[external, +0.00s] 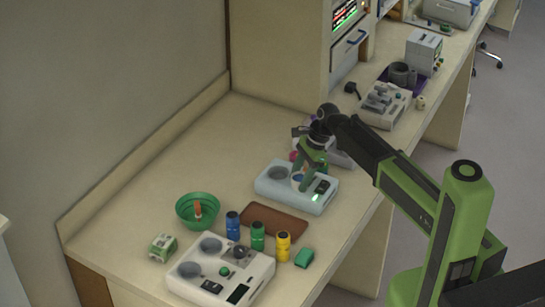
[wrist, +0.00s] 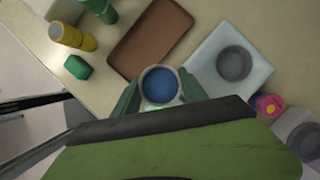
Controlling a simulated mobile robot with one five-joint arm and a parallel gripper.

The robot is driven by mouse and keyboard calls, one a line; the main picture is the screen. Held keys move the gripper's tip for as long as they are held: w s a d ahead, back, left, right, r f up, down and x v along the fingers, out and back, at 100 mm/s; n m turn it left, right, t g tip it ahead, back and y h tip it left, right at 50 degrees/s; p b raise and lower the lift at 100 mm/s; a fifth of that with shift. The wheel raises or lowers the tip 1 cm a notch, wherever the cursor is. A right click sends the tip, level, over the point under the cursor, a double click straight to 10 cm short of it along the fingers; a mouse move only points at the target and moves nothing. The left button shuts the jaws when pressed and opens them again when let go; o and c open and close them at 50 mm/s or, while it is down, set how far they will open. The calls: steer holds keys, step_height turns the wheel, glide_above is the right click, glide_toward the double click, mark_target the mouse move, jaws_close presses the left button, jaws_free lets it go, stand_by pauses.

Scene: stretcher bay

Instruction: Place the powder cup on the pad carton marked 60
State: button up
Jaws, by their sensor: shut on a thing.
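My gripper (external: 308,168) is shut on a white cup with blue powder inside, the powder cup (external: 298,182). In the wrist view the cup (wrist: 160,86) stands upright between my green fingertips (wrist: 158,98), its round mouth facing the camera. The cup is over or at the front part of a pale scale with a grey round pan (external: 285,174); I cannot tell whether it touches it. A small white and green carton (external: 162,247) stands at the left front of the counter, far from my gripper. Its marking is too small to read.
Blue (external: 233,225), green (external: 257,235) and yellow (external: 283,246) bottles, a green block (external: 304,257) and a green bowl (external: 198,209) stand nearby. A two-pan device (external: 222,268) sits in front. The counter's back left is clear.

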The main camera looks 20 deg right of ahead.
steer(key=shift+d+r, duration=0.3)
steer(key=shift+d, duration=0.25)
